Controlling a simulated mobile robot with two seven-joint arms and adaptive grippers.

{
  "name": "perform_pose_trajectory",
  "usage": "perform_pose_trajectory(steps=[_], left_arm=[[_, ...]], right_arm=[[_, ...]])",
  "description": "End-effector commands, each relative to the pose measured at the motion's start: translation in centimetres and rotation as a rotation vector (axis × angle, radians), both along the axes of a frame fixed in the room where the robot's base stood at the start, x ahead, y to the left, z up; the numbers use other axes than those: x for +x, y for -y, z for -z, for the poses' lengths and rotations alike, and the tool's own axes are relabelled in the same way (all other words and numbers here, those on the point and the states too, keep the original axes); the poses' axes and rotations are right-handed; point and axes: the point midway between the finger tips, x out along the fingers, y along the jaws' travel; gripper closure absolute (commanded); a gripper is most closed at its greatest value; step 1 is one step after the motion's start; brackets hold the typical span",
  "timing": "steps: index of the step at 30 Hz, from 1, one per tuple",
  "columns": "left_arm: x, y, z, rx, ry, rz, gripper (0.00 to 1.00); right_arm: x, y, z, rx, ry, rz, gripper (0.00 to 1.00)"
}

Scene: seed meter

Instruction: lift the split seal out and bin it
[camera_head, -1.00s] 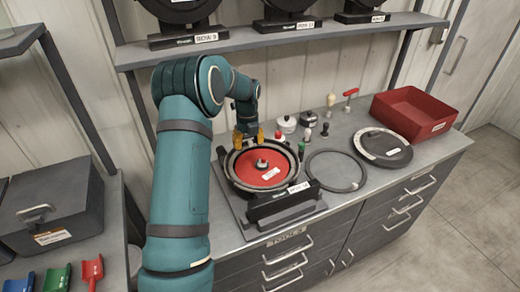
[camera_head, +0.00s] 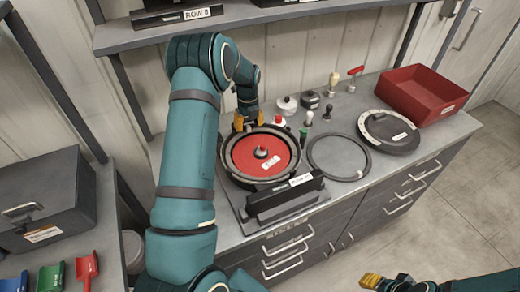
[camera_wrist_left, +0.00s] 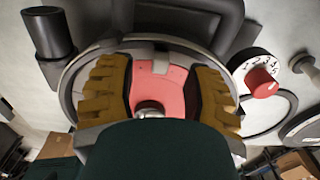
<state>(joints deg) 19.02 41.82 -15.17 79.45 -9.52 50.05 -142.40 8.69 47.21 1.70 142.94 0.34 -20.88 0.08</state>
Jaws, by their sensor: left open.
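The seed meter (camera_head: 228,176) is a round dark housing on the bench with a red disc (camera_head: 250,150) and a central knob inside. A dark ring runs around the disc; I cannot make out a split in it. A loose thin black ring (camera_head: 313,163) with a pale tag lies on the bench right of the meter. My left gripper (camera_head: 248,122) is open at the meter's far rim. In the left wrist view its yellow fingers (camera_wrist_left: 160,92) straddle part of the red disc, with nothing visibly held. My right gripper (camera_head: 371,281) shows at the bottom edge, away from the bench; its jaw opening is unclear.
An open red box (camera_head: 418,95) stands at the bench's back right. A dark round lid (camera_head: 388,132) lies before it. A white pot (camera_head: 287,105), a dial with a red knob (camera_wrist_left: 262,80) and several small-handled tools stand behind the meter. A shelf (camera_head: 290,17) overhangs the back.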

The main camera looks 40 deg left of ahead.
Motion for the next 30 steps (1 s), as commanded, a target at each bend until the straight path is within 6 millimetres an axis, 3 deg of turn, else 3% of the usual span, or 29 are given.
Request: perform_pose_trajectory(steps=[5, 12, 13, 16, 19, 30], left_arm=[[-0.1, 0.0, 1.9, 0.000, -0.001, 0.000, 0.50], [-0.2, 0.0, 2.3, -0.002, -0.005, -0.001, 0.50], [-0.2, 0.0, 2.3, -0.002, -0.005, -0.001, 0.46], [-0.2, 0.0, 2.4, -0.001, -0.005, -0.001, 0.81], [-0.3, -0.1, 2.4, -0.001, -0.006, -0.002, 1.00], [-0.2, -0.1, 2.3, 0.001, -0.005, -0.002, 1.00]], right_arm=[[0.0, 0.0, -0.1, 0.000, 0.000, 0.000, 0.62], [0.0, 0.0, -0.1, 0.000, 0.000, 0.000, 0.62], [0.0, 0.0, -0.1, 0.000, 0.000, 0.000, 0.62], [0.0, 0.0, -0.1, 0.000, 0.000, 0.000, 0.62], [0.0, 0.0, -0.1, 0.001, 0.000, 0.000, 0.62], [0.0, 0.0, -0.1, 0.000, 0.000, 0.000, 0.62]])
